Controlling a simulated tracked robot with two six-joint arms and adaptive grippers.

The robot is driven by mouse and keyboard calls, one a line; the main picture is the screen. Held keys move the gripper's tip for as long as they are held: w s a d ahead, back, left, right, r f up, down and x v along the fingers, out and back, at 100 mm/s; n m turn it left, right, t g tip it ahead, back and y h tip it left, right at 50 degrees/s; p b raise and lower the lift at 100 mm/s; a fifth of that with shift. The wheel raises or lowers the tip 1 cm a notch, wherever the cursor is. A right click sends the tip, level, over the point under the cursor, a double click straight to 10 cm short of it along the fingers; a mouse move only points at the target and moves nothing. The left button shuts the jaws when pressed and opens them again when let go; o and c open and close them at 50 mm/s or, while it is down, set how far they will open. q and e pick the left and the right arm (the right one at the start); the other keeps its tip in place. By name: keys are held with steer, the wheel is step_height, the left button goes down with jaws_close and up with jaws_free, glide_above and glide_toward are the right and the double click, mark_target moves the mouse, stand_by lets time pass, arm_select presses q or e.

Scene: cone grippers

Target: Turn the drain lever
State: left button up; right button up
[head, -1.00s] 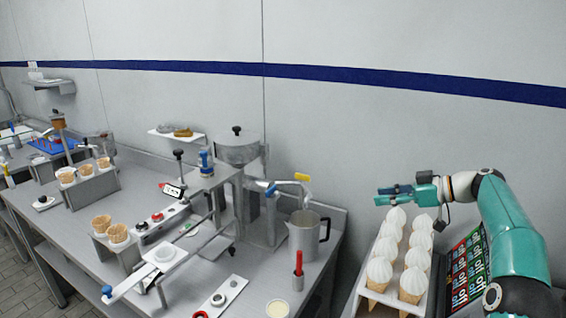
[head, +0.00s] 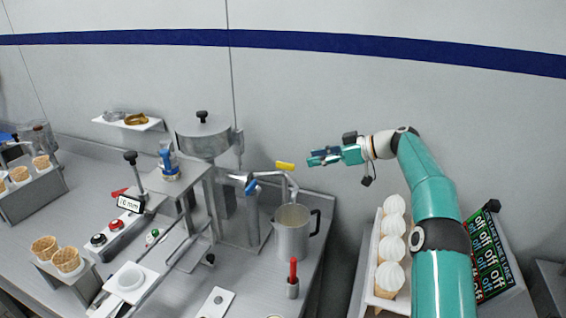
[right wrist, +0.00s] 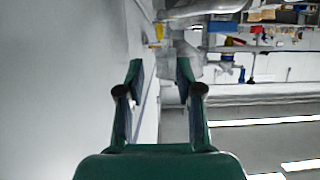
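A metal pipe fitting (head: 270,175) beside the steel hopper carries a yellow lever handle (head: 285,165) on top and a blue lever handle (head: 251,187) lower at its left. I cannot tell which one is the drain lever. My teal right gripper (head: 314,157) points left, a little to the right of the yellow handle in the picture, with a gap between them. In the right wrist view my right gripper (right wrist: 157,78) is open and empty, its two fingers apart; a small yellow piece (right wrist: 159,31) shows beyond them. My left gripper is not in view.
A steel jug (head: 292,236) stands below the fitting, with a red-handled tool (head: 293,275) in front. The steel hopper (head: 203,138) is left of the fitting. White-topped cones (head: 391,245) stand under my right arm. The wall (head: 400,100) is close behind.

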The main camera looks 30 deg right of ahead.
mark_target(285, 163)
steer(key=p+x, duration=0.3)
steer(key=x, duration=0.6)
steer(key=shift+w+a, duration=0.1)
steer(key=shift+w+a+f, duration=0.25)
steer(key=shift+w+a, duration=0.05)
steer(key=shift+w, duration=0.05)
